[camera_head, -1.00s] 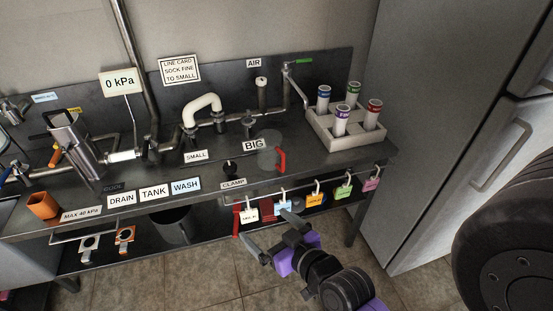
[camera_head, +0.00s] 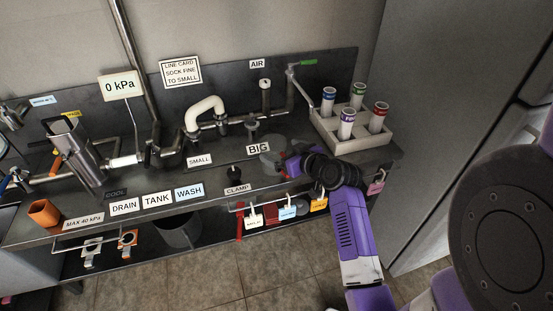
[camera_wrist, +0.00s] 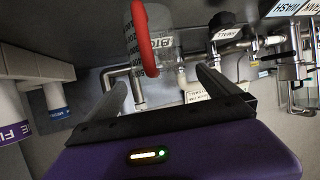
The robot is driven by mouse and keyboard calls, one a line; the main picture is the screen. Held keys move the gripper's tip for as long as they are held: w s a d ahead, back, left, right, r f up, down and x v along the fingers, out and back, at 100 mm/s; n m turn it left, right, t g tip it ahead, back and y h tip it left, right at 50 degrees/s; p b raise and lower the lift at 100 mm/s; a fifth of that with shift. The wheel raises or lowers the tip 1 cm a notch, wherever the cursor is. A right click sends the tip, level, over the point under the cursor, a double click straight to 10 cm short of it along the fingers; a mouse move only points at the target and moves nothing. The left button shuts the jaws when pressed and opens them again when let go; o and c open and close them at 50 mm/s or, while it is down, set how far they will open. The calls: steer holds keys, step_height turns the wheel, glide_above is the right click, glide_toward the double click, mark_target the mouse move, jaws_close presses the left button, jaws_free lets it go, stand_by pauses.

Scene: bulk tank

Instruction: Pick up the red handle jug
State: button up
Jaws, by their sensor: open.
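The jug is clear, with a red handle. In the head view the clear jug (camera_head: 271,150) stands on the steel bench beside the BIG label, and my gripper hides most of its handle. In the wrist view the jug (camera_wrist: 168,42) is at the top centre, with its red handle (camera_wrist: 142,40) facing me. My gripper (camera_head: 287,160) is at the jug's right side in the head view. In the wrist view my gripper (camera_wrist: 162,84) is open, one finger on each side, with nothing between the fingertips; the handle is just beyond them.
Pipes and valves (camera_head: 222,122) run behind the jug. Tags hang from the bench's front rail (camera_head: 270,203). A tall grey cabinet (camera_head: 440,110) stands at right.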

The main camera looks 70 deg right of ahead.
mark_target(276, 148)
steer(key=x, duration=0.4)
steer(key=shift+d+f+p, duration=0.15)
steer(key=shift+d+p, duration=0.1)
steer(key=shift+p, duration=0.05)
steer(key=c, duration=1.8)
steer(key=shift+c, duration=0.4)
